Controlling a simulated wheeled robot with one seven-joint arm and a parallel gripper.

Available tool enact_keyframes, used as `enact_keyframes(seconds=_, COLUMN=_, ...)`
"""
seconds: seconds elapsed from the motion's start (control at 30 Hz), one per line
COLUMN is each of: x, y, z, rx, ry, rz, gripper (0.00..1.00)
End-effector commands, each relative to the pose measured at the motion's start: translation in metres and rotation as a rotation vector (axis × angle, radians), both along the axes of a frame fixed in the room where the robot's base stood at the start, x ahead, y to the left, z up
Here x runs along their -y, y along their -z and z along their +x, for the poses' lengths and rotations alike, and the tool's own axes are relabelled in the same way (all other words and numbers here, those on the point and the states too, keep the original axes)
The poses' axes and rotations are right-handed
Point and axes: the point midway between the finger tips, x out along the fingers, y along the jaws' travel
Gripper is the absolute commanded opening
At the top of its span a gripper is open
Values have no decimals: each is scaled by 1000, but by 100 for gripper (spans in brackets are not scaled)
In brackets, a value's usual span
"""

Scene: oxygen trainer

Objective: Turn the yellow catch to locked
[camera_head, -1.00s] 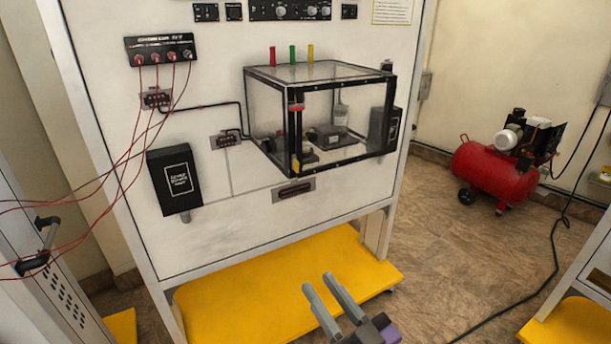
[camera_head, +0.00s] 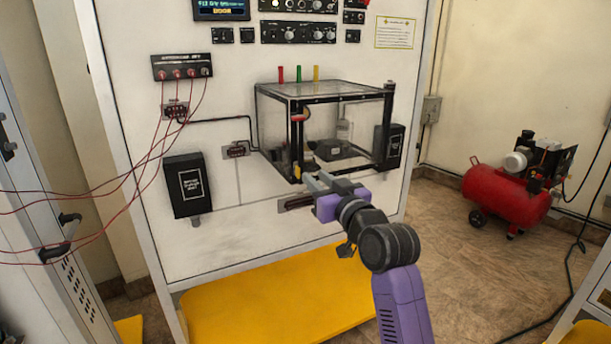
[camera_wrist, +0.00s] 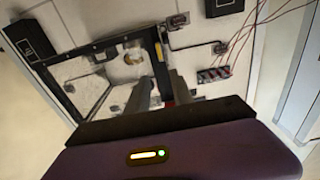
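The yellow catch (camera_head: 297,171) is a small block at the lower front left corner of the clear, black-framed box (camera_head: 340,90) on the white panel. My gripper (camera_head: 315,180) is just right of the catch in the head view, its grey fingers pointing at that corner. The fingers are apart with nothing visible between them. I cannot tell whether a fingertip touches the catch. In the wrist view, my gripper (camera_wrist: 162,88) has its two fingers spread in front of the box frame (camera_wrist: 60,92).
A red piece (camera_head: 300,117) sits higher on the same post. A black box (camera_head: 187,185) and a socket strip with red cables (camera_head: 182,68) are on the panel's left. A display (camera_head: 221,9) shows "DOOR". A yellow base shelf (camera_head: 270,300) lies below; a red compressor (camera_head: 505,193) stands right.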

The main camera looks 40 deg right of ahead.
Motion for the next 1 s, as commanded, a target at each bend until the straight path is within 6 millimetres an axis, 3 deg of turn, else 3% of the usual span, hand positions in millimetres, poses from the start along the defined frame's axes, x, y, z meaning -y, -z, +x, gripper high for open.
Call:
enact_keyframes(seconds=0.17, x=-2, y=9, z=7, rx=-43, ry=-14, rz=-4, gripper=28)
enact_keyframes(seconds=0.63, x=16, y=8, z=67, rx=-40, ry=-12, rz=-5, gripper=28)
enact_keyframes(seconds=1.0, x=18, y=9, z=76, rx=-40, ry=-11, rz=-6, gripper=28)
